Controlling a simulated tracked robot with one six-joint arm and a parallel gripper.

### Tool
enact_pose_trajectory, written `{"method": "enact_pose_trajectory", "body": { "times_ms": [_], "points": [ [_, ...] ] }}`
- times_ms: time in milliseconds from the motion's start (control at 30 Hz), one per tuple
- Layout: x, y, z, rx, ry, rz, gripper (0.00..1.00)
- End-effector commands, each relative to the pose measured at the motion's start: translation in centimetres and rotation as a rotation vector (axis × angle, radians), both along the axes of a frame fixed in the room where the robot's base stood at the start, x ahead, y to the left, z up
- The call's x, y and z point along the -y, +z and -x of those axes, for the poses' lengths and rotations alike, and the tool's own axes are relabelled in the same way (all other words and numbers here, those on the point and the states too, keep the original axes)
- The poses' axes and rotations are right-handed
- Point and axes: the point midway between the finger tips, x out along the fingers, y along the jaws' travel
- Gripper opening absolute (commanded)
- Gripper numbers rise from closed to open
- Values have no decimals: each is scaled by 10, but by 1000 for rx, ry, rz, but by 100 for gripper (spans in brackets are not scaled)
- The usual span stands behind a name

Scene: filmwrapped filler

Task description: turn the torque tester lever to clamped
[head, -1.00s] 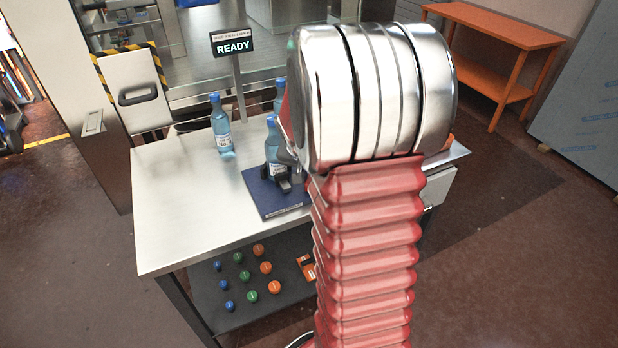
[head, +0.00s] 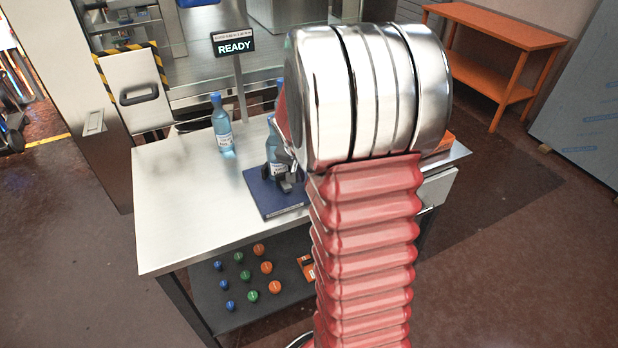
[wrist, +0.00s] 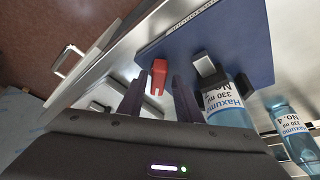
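The torque tester's blue base plate (head: 268,197) lies on the steel table and shows large in the wrist view (wrist: 255,40). A blue bottle (head: 272,152) stands on it between dark jaws; it also shows in the wrist view (wrist: 228,108). A red lever (wrist: 158,75) sticks out at the plate's edge, seen only in the wrist view. My gripper (wrist: 159,86) is open, its two dark fingers either side of the lever in the picture. I cannot tell whether they touch it. My arm hides the gripper and lever in the head view.
A second bottle (head: 222,128) stands at the table's back left; another is mostly hidden behind my arm. A READY sign (head: 233,46) stands behind the table (head: 185,205), whose left part is clear. Coloured caps (head: 259,250) lie on the lower shelf. An orange bench (head: 500,45) stands back right.

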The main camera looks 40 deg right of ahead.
Motion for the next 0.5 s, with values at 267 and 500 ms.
{"method": "enact_pose_trajectory", "body": {
  "times_ms": [267, 500],
  "points": [
    [1, 0, 1, 0, 0, 1, 36],
    [-2, 10, 2, 1, 0, 3, 36]
  ]
}}
